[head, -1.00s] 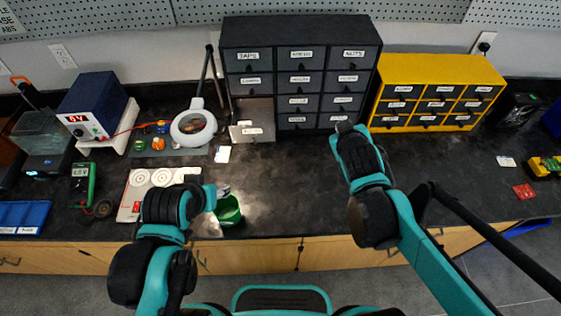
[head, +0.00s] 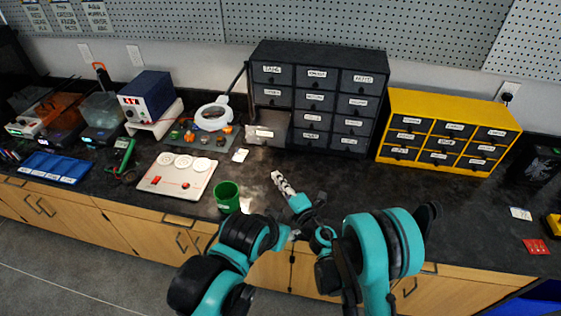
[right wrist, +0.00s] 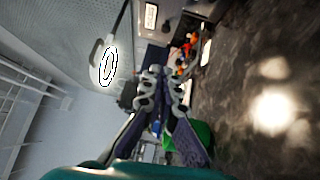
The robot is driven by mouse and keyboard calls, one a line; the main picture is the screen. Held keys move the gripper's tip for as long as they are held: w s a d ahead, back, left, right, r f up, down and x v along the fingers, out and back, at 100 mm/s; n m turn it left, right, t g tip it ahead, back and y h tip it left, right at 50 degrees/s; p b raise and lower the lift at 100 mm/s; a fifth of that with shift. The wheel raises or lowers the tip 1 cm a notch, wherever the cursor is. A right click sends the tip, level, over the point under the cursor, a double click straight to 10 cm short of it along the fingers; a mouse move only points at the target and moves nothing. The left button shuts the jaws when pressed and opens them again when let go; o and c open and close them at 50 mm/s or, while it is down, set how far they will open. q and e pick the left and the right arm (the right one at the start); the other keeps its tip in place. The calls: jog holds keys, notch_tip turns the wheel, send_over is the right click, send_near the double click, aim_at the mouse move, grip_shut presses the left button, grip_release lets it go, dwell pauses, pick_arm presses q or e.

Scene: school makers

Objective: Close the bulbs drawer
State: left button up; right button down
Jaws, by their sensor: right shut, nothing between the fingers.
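The dark drawer cabinet (head: 318,80) stands against the back wall. One drawer (head: 265,134) at its lower left is pulled out; its front label is too small to read. Its grey front with a white label seems to show at the top of the right wrist view (right wrist: 150,17). My right gripper (head: 279,179) is shut and empty, above the worktop in front of the open drawer and apart from it. Its fingers fill the middle of the right wrist view (right wrist: 172,82). My left arm ends near the right forearm at the front; its fingers cannot be made out.
A magnifier lamp (head: 211,117) stands left of the open drawer. A green cup (head: 228,197) and a white board with discs (head: 177,176) are on the worktop nearer me. A yellow drawer unit (head: 447,131) stands at right. The worktop (head: 350,185) before the cabinets is clear.

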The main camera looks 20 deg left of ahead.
pick_arm(q)
jog(key=shift+f+b, duration=0.8)
jog(key=shift+f, duration=0.05)
pick_arm(e)
jog(key=w+d+x, duration=0.1)
jog(key=w+x, duration=0.1)
jog(key=x, duration=1)
jog(key=shift+w+a, duration=0.2)
jog(key=shift+w, duration=0.05)
jog(key=shift+f, duration=0.1)
